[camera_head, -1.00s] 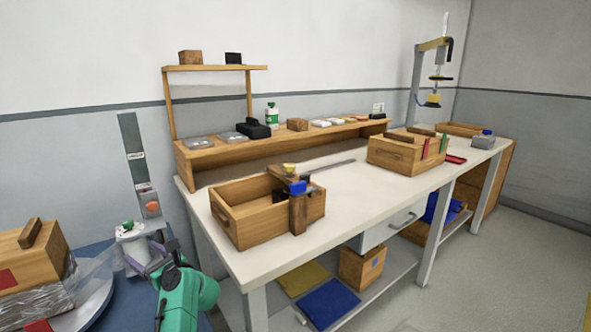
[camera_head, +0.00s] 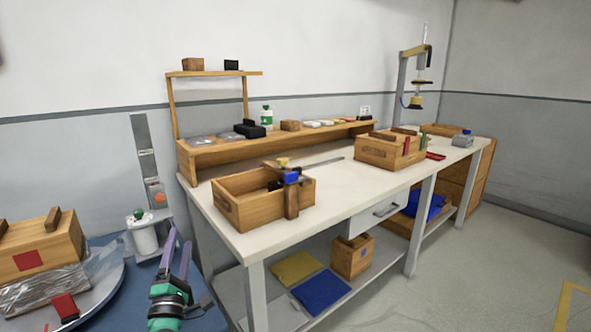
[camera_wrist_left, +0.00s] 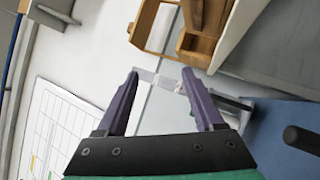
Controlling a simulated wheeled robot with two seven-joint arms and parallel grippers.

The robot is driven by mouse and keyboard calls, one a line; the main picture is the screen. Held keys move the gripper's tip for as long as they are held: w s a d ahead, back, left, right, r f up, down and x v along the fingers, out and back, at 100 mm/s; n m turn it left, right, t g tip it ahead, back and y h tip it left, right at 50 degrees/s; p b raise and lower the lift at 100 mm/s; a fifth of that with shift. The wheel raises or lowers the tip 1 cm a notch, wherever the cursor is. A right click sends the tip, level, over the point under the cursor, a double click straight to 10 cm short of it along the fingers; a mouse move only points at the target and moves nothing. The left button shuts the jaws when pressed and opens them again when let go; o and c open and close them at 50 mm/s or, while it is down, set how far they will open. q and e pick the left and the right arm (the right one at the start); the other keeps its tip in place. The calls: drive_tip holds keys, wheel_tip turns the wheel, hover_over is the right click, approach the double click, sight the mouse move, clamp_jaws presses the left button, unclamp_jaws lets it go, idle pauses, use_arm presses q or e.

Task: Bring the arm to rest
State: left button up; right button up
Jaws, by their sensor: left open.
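My left gripper (camera_head: 179,242) comes in at the lower left of the head view, its green wrist below and two purple fingers pointing up. The fingers are apart with nothing between them. It is in front of the left end of the workbench (camera_head: 252,243), to the right of a white spool (camera_head: 141,237) with a green top. In the left wrist view the open fingers (camera_wrist_left: 160,76) frame empty space, with wall and floor behind. My right gripper is not in view.
A wrapped wooden box (camera_head: 42,250) stands on a round plate at the left, with a red block (camera_head: 65,307) near it. An open wooden crate (camera_head: 245,208) with a clamp sits on the bench. Clear floor (camera_head: 500,255) lies to the right.

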use_arm(q)
drive_tip(key=s+d+f+m+g+h, duration=0.5)
drive_tip(key=f+m, duration=0.2)
drive_tip(key=m, duration=0.2)
drive_tip(key=s+d+f+m+g+h, duration=0.4)
drive_tip(key=d+f+m, duration=0.1)
drive_tip(key=f+m, duration=0.35)
drive_tip(key=s+a+f+m+g+y, duration=0.3)
drive_tip(key=s+f+g, duration=0.15)
drive_tip(key=s, duration=0.55)
drive_tip(key=s+a+f+m+g+y, duration=0.2)
drive_tip(key=s+f+m+g, duration=0.3)
drive_tip(key=s, duration=0.5)
wheel_tip(320, 180, down, 23)
drive_tip(key=s+g, duration=0.2)
drive_tip(key=s, duration=0.1)
drive_tip(key=s+a+f+g, duration=0.1)
drive_tip(key=s+a+f, duration=0.2)
drive_tip(key=s+f, duration=1.1)
wheel_tip(320, 180, up, 14)
drive_tip(key=s+p, duration=0.2)
drive_tip(key=p, duration=1.2)
drive_tip(key=shift+s+a+r+n+y+p, duration=0.15)
drive_tip(key=shift+a+r+n+y+p, duration=0.15)
drive_tip(key=shift+a+n+y, duration=0.1)
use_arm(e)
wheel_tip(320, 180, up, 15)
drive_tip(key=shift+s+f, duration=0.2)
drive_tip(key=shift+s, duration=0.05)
